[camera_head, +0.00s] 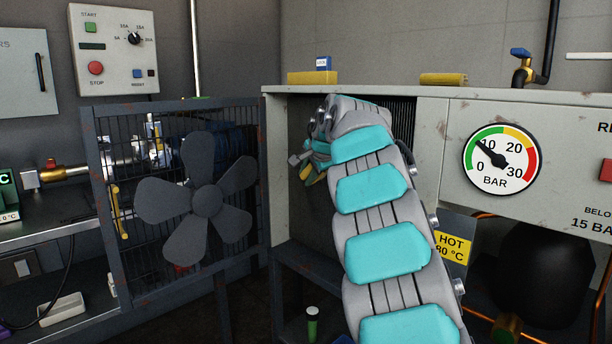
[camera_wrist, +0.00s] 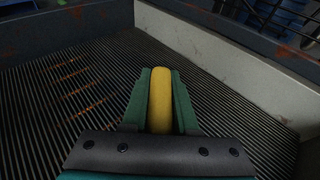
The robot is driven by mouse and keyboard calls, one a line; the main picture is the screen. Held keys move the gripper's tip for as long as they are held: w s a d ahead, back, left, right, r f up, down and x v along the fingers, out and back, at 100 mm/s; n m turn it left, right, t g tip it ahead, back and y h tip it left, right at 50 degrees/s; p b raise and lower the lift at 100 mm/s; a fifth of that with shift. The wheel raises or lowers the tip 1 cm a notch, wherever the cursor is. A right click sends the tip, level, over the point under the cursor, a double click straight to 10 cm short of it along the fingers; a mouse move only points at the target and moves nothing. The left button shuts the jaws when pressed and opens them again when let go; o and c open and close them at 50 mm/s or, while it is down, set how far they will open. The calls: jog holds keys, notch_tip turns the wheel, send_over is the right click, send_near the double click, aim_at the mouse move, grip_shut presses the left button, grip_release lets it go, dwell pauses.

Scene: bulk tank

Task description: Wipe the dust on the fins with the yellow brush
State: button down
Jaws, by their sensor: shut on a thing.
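My gripper (camera_wrist: 161,88) is shut on the yellow brush (camera_wrist: 160,102), whose rounded yellow body shows between the two green fingers in the wrist view. Its bristles are hidden. The dark ribbed fins (camera_wrist: 110,58) spread out beneath and around the gripper. Several brownish dust streaks (camera_wrist: 76,92) lie on the fins to the left of the gripper. I cannot tell whether the brush touches the fins. In the head view my gripper (camera_head: 312,170) is inside the cabinet opening, mostly hidden by my arm, and a strip of fins (camera_head: 403,125) shows to the right.
A hinged grille door with a dark fan (camera_head: 207,201) stands open at the left. A pale wall (camera_wrist: 215,55) bounds the fins at the right in the wrist view. A yellow block (camera_head: 312,78) and a yellow item (camera_head: 443,79) lie on the cabinet top. A gauge (camera_head: 501,159) is at right.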

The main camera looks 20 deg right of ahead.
jog(key=shift+w+d, duration=0.2)
jog(key=shift+d, duration=0.35)
jog(key=s+b, duration=0.1)
jog(key=s+d+b, duration=0.1)
jog(key=s+b, duration=0.1)
jog(key=shift+s+d+b, duration=0.3)
jog(key=shift+s, duration=0.1)
jog(key=shift+w+a+r, duration=0.1)
